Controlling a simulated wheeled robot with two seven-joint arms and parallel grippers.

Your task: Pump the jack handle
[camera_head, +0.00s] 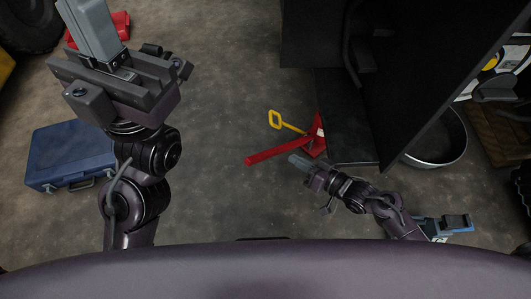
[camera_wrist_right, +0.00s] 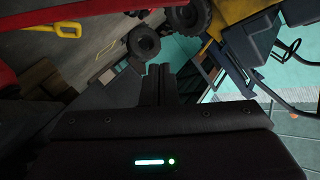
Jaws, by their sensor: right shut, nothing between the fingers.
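The red jack (camera_head: 317,137) stands on the floor beside the black forklift body in the head view. Its long red handle (camera_head: 268,155) slants down to the left, low over the floor. In the right wrist view a red bar (camera_wrist_right: 40,10) crosses the upper left corner. My right gripper (camera_head: 297,160) is shut and empty, close to the jack handle on its near side; I cannot tell if they touch. Its closed fingers also show in the wrist view (camera_wrist_right: 158,85). My left gripper (camera_head: 95,28) is raised at upper left, fingers together, away from the jack.
A yellow handle (camera_head: 276,119) sticks out beside the jack. The black forklift body (camera_head: 345,115) stands to the right, with a round metal pan (camera_head: 440,157) beyond it. A blue toolbox (camera_head: 70,155) and a red case (camera_head: 118,27) lie at left. The floor between is clear.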

